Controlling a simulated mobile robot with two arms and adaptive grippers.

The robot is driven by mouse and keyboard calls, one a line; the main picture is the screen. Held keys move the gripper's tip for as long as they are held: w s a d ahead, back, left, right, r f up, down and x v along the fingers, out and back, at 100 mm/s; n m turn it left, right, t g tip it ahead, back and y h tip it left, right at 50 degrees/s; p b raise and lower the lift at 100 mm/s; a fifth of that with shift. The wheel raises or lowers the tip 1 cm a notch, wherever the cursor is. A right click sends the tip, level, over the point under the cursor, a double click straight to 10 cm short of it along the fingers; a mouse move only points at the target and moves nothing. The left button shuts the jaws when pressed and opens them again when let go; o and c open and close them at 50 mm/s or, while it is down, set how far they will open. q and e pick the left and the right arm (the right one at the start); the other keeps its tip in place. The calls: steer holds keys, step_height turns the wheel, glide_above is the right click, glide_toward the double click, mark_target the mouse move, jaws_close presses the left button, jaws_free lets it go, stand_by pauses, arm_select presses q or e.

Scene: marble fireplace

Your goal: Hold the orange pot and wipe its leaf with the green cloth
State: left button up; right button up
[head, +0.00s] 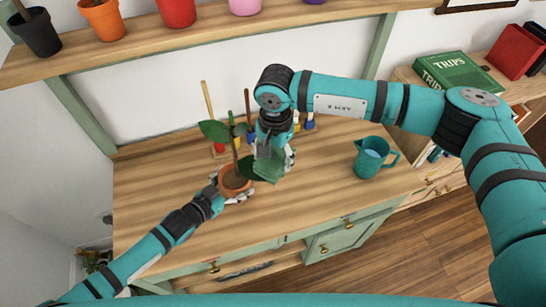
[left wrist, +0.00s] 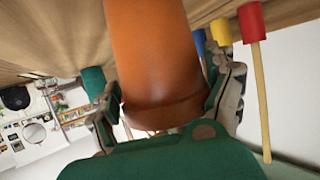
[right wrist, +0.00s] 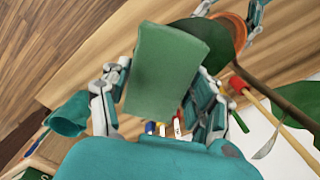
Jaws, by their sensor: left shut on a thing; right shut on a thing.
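The orange pot (head: 234,184) stands on the wooden worktop with a brown stem and green leaves. My left gripper (head: 229,190) is shut on the pot, one finger on each side; the left wrist view shows the pot (left wrist: 155,60) between the fingers. My right gripper (head: 272,152) is shut on the green cloth (head: 268,169), just right of the plant. In the right wrist view the cloth (right wrist: 165,70) hangs between the fingers and overlaps a dark green leaf (right wrist: 220,32). Whether they touch I cannot tell. Another leaf (head: 214,131) points left, clear of the cloth.
A teal jug (head: 372,158) stands to the right on the worktop. Tools with coloured handles (head: 248,130) stand in a rack behind the plant. A shelf (head: 150,45) with several pots runs above. The front left and front middle of the worktop are clear.

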mark_target(269, 170)
steer(key=shift+s+a+f, duration=0.1)
steer(key=shift+s+a, duration=0.1)
steer(key=shift+s, duration=0.35)
steer(key=shift+s+a, duration=0.15)
steer(key=shift+s, duration=0.4)
steer(key=shift+s+a, duration=0.3)
steer(key=shift+s, duration=0.55)
steer(key=shift+w+d+r, duration=0.1)
steer(key=shift+w+d, duration=0.1)
steer(key=shift+w, duration=0.35)
steer(key=shift+w+d+r, duration=0.1)
steer(key=shift+w+d, duration=0.05)
steer(key=shift+w, duration=0.35)
steer(key=shift+w+d, duration=0.3)
steer(key=shift+w, duration=0.6)
steer(key=shift+s+a+f, duration=0.1)
steer(key=shift+s+a, duration=0.1)
steer(key=shift+s, duration=0.35)
steer(key=shift+s+a+f, duration=0.1)
steer(key=shift+s+a, duration=0.05)
steer(key=shift+s, duration=0.4)
